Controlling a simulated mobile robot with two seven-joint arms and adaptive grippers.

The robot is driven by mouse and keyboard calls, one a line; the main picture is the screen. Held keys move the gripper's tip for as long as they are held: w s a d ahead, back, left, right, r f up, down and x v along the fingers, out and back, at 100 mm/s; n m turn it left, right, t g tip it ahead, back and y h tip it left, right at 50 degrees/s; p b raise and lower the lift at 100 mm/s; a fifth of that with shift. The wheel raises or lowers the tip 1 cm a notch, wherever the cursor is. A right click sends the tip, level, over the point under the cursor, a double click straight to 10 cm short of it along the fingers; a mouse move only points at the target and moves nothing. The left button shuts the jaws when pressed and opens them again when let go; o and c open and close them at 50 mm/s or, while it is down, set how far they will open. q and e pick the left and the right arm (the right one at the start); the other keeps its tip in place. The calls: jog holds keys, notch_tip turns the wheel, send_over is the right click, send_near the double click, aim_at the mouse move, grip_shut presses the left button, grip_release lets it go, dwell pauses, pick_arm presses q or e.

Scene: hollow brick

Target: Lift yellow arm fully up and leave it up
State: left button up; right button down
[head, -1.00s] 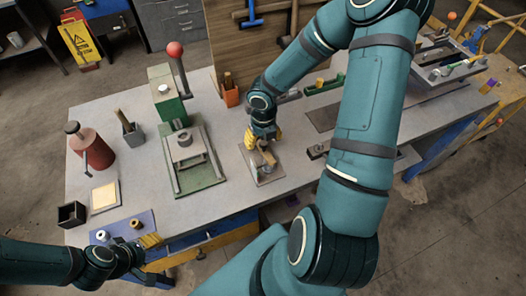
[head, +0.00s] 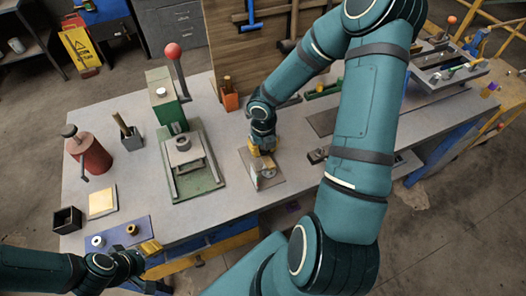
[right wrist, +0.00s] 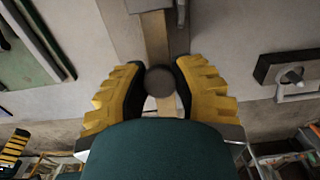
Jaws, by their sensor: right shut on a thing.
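The small fixture with the yellow arm stands on a flat plate (head: 270,183) at the middle of the bench. My right gripper (head: 262,145) is at the fixture's upper end and hides much of the arm in the head view. In the right wrist view, its yellow fingers (right wrist: 161,88) are shut around a dark round knob (right wrist: 161,80). A tan-yellow bar (right wrist: 156,38), which looks like the yellow arm, runs from the knob toward the top of that view. How far up the arm stands is hard to tell. My left gripper (head: 151,247) is near the bench's front left edge; its opening is unclear.
A green press (head: 190,165) with a red-knobbed lever stands left of the fixture. A red canister (head: 90,152), a black box (head: 68,219) and a blue mat (head: 115,236) are farther left. A dark clamp-like part (head: 317,155) lies close on the right.

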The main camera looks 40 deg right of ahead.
dwell(0.5)
jog(key=shift+w+d+r+p, duration=0.2)
jog(key=shift+w+r+p, duration=0.45)
jog(key=shift+p, duration=0.4)
jog(key=shift+r, duration=0.1)
jog(key=shift+w+d+r+p, duration=0.15)
jog(key=shift+w+r+p, duration=0.15)
jog(key=shift+w+p, duration=0.2)
jog(key=shift+w+d+r+p, duration=0.15)
jog(key=shift+w+r+p, duration=0.1)
jog(key=shift+w+p, duration=0.25)
jog(key=shift+s, duration=0.1)
